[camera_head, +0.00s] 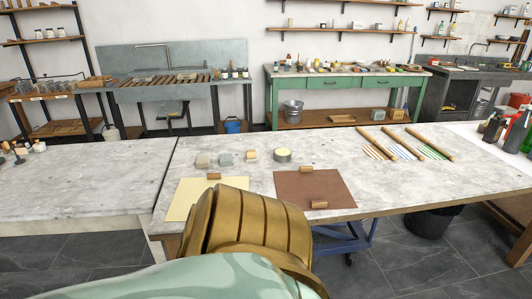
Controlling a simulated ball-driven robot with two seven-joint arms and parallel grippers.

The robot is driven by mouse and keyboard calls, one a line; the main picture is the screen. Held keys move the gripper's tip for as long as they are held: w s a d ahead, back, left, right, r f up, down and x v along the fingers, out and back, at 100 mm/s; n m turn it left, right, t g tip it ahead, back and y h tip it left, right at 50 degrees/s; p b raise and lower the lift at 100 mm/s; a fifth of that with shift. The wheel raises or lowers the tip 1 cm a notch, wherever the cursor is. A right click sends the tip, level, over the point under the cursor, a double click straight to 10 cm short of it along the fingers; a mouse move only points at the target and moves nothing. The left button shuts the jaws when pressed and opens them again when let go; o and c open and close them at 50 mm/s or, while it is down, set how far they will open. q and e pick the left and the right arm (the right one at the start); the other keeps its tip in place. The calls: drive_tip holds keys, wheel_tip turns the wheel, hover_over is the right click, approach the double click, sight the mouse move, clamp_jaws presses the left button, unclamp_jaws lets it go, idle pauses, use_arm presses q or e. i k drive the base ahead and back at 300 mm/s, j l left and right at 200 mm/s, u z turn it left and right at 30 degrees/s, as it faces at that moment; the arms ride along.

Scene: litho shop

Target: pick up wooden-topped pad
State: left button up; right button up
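I cannot tell for sure which piece is the wooden-topped pad. A small block with a light brown top (251,155) stands on the grey stone table (200,150), behind the sheets. Small brown wooden-looking pieces lie on or by the sheets: one (213,176) at the yellow sheet (188,200), one (306,169) at the back edge of the brown sheet (290,188), and one (319,205) near its front edge. My gold and pale green arm fills the bottom middle and hides part of the table's front. Neither gripper is in view.
Two pale small blocks (203,160) (225,158) and a round tin (282,155) stand in the back row. Long rolls and thin sticks (400,145) lie right. Dark bottles (493,127) stand far right. Bare table lies right of the brown sheet (400,185).

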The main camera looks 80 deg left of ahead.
sight(251, 157)
drive_tip(key=u, duration=2.75)
